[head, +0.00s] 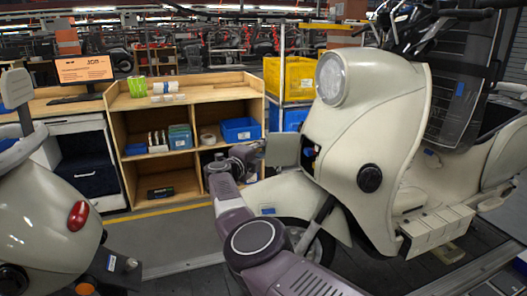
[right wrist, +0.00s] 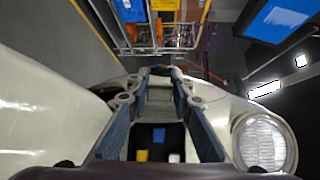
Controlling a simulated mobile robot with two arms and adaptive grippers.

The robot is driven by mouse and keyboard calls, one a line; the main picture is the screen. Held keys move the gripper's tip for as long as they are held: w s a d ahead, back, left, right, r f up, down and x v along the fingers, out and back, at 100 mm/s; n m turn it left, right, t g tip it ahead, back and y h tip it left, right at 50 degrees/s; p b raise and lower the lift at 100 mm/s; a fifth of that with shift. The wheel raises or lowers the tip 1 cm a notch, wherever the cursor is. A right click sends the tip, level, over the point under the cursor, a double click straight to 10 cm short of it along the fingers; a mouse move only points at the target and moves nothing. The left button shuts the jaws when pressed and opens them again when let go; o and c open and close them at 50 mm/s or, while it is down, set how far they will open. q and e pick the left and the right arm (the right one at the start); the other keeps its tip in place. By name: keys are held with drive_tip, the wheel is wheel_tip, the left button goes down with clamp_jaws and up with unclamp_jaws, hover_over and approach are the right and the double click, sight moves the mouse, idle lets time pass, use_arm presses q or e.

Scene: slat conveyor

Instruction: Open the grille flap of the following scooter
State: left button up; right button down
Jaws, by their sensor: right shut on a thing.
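The following scooter (head: 365,120) is cream coloured and stands at the right, its round headlight (head: 332,78) facing left. Its grille flap (head: 283,149) is a small greyish panel standing out from the front, swung away from a dark opening (head: 309,152) with something blue inside. My right gripper (head: 257,150) is at the flap's outer edge, shut on it. In the right wrist view, the fingers of my right gripper (right wrist: 160,95) reach over the dark opening (right wrist: 158,140), where blue, yellow and white items show. My left gripper is not in view.
Another cream scooter (head: 45,215) stands at the left, its red tail light towards me. A wooden shelf (head: 190,103) with blue bins stands behind my right arm. A yellow crate (head: 290,77) sits above a blue one. Floor between the scooters is partly clear.

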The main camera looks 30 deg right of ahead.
drive_tip(key=c, duration=1.7)
unclamp_jaws()
